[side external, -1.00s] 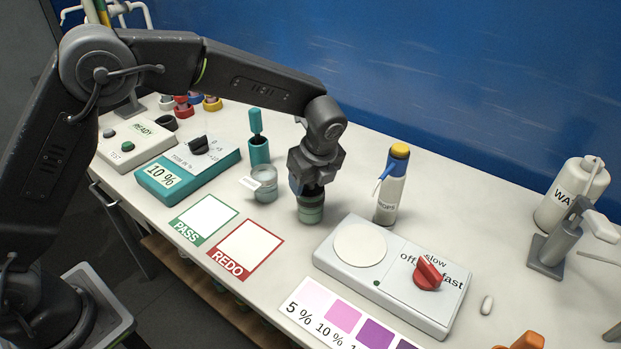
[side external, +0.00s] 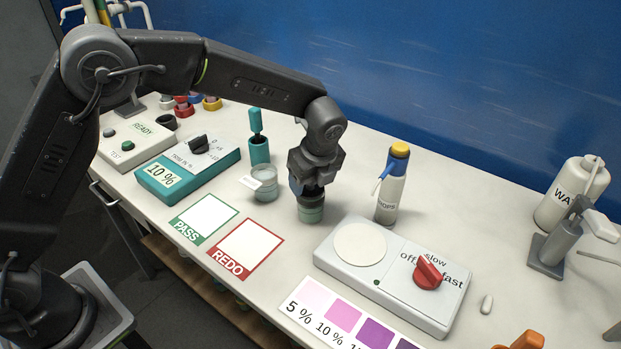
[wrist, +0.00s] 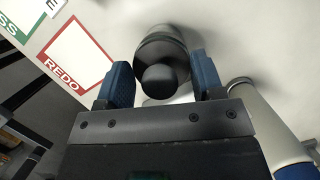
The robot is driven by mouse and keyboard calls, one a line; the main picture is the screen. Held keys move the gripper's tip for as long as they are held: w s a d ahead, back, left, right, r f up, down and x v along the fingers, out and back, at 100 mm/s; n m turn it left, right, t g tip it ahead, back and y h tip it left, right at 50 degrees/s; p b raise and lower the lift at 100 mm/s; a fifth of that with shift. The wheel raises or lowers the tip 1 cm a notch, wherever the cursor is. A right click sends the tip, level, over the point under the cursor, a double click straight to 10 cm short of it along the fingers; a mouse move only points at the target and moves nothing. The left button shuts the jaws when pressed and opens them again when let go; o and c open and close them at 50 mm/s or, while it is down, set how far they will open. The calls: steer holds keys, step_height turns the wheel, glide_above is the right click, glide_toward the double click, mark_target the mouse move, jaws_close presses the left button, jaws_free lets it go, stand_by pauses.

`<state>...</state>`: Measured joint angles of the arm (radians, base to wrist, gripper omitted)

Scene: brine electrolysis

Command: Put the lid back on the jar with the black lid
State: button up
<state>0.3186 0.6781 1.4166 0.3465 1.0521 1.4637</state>
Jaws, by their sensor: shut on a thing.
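The jar (side external: 311,212) with pale green contents stands upright on the bench, right of the REDO square. The black lid (wrist: 160,78) has a round knob and shows between my blue fingertips in the wrist view. My gripper (side external: 310,187) points down over the jar and is shut on the lid; it also shows in the wrist view (wrist: 163,84). The lid is at the jar's mouth, but I cannot tell whether it is fully seated. My fingers partly hide the lid and rim in the side view.
A clear jar (side external: 265,184) with a white label stands close on the left, beside a teal holder (side external: 259,151). A drops bottle (side external: 391,190) stands close on the right. The stirrer (side external: 395,275) is in front right. Bench between jar and PASS and REDO squares is clear.

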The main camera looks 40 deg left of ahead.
stand_by(0.4)
steer(key=o, duration=1.1)
steer(key=shift+o, duration=0.2)
steer(key=shift+r, duration=3.5)
jaws_close()
steer(key=shift+f, duration=0.2)
steer(key=shift+f, duration=1.45)
